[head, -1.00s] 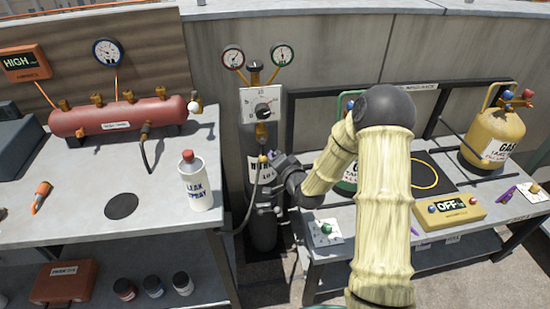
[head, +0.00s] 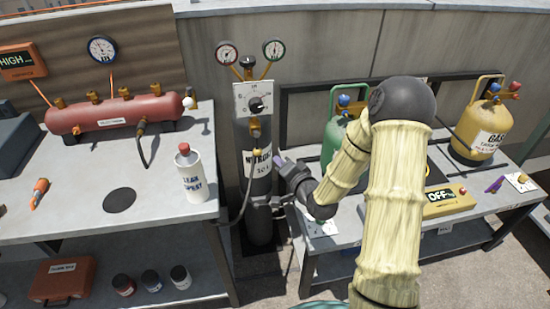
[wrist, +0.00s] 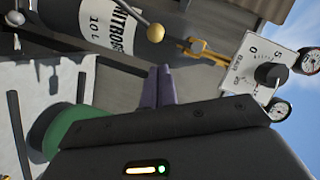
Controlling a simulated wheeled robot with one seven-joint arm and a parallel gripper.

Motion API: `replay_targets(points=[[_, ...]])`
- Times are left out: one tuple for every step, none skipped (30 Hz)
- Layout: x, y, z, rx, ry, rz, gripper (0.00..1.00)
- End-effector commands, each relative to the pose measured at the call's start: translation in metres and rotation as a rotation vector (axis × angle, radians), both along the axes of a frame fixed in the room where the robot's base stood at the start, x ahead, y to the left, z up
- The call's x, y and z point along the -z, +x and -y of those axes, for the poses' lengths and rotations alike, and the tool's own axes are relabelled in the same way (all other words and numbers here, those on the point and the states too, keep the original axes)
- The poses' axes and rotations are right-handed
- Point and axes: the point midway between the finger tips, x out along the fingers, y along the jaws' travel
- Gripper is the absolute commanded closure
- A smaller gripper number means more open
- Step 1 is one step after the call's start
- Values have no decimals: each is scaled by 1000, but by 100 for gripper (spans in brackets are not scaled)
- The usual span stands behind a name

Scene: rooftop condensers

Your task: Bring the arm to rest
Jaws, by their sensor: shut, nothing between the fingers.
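My gripper (head: 283,163) is at the end of my bent arm, just right of the dark nitrogen cylinder (head: 258,185) in the head view. Its narrow purple fingers (wrist: 158,85) are together and empty in the wrist view. The cylinder's white label also shows in the wrist view (wrist: 118,28), with a hose end bearing a brass ball (wrist: 155,33) beyond the fingertips. The fingers look apart from both, though the exact gap is unclear. Above the cylinder, the regulator panel (head: 254,97) has a black knob and two gauges.
A green cylinder (head: 333,135) and a yellow gas cylinder (head: 480,131) stand on the right bench (head: 465,212). A yellow box reading OFF (head: 450,201) is partly behind my arm. The left bench (head: 80,190) holds a leak spray bottle (head: 194,176) and a red manifold (head: 115,114).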

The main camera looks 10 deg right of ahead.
Motion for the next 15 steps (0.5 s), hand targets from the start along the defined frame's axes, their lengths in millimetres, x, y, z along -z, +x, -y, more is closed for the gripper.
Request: replay_targets(points=[[-2, -4, 1, -1, 0, 0, 100], [-2, -7, 1, -3, 1, 1, 100], [-3, -9, 2, -4, 1, 0, 100], [-3, -10, 2, -4, 1, 0, 100], [-3, -11, 2, -6, 1, 0, 100], [-3, -11, 2, -6, 1, 0, 100], [-3, -12, 2, -6, 1, 0, 100], [-3, -12, 2, -6, 0, 0, 100], [-3, -12, 2, -6, 0, 0, 100], [-3, -12, 2, -6, 0, 0, 100], [-3, -12, 2, -6, 0, 0, 100], [-3, -11, 2, -6, 0, 0, 100], [-3, -11, 2, -6, 0, 0, 100], [-3, -11, 3, -6, 0, 0, 100], [-3, -11, 3, -6, 0, 0, 100]])
